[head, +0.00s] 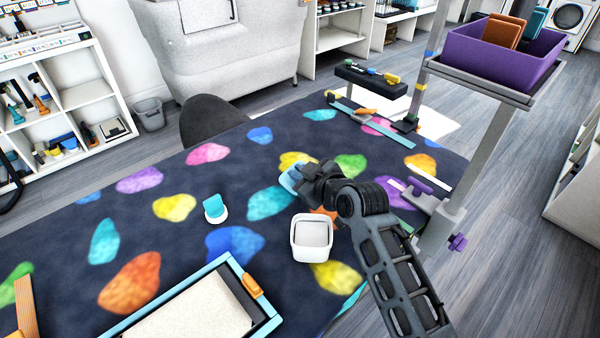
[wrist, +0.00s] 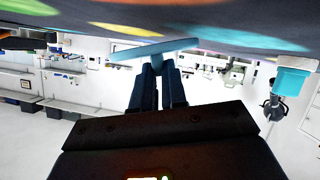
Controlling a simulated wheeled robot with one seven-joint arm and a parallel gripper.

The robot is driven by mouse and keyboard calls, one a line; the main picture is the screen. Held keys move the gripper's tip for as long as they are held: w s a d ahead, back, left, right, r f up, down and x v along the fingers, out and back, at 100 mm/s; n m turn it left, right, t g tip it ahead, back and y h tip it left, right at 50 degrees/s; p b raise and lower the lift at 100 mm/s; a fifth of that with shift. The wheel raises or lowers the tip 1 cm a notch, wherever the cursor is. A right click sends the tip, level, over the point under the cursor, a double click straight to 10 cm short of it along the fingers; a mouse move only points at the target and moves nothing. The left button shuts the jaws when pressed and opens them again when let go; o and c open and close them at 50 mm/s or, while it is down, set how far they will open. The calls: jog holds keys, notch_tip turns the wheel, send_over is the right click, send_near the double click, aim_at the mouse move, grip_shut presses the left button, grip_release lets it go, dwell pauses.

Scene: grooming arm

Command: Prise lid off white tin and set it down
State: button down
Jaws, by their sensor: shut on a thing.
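The white tin (head: 312,240) stands upright on the dark patterned table, just left of my forearm in the head view. Its top looks open, with a pale inside. My gripper (head: 298,180) is beyond the tin, shut on a flat light-blue piece that looks like the lid (head: 290,177). In the wrist view the lid (wrist: 150,50) lies across my closed fingertips (wrist: 158,68), close to the table surface. I cannot tell whether it touches the table. The piece is partly hidden by my gripper in the head view.
A teal and white object (head: 215,208) stands left of the tin and also shows in the wrist view (wrist: 292,82). A blue-rimmed tray (head: 222,265) lies at the front. A clamped post (head: 440,215) stands on the right. The table left of my gripper is largely clear.

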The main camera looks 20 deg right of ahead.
jog(key=c, duration=1.1)
grip_release()
jog(key=v, duration=0.7)
jog(key=shift+s+r, duration=0.1)
jog(key=shift+s, duration=0.3)
